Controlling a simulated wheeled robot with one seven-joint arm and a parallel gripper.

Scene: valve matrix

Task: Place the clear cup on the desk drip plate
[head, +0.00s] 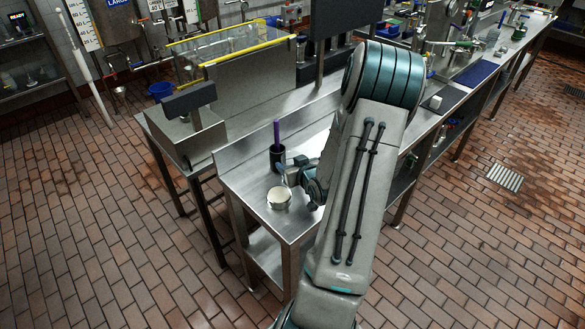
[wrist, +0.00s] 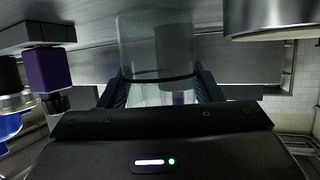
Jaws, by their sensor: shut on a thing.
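A clear cup (wrist: 156,45) is between the two fingers of my gripper (wrist: 161,88) in the wrist view, which are shut on it. The cup is see-through, with a dark rim line near the fingers. In the head view my gripper (head: 297,174) is low over the near end of the steel desk (head: 243,187), partly hidden by my arm; the cup is hard to make out there. I cannot tell whether the cup touches the desk.
A purple-handled tool (head: 277,134) stands in a black holder (head: 277,158) behind. The desk's left corner is clear.

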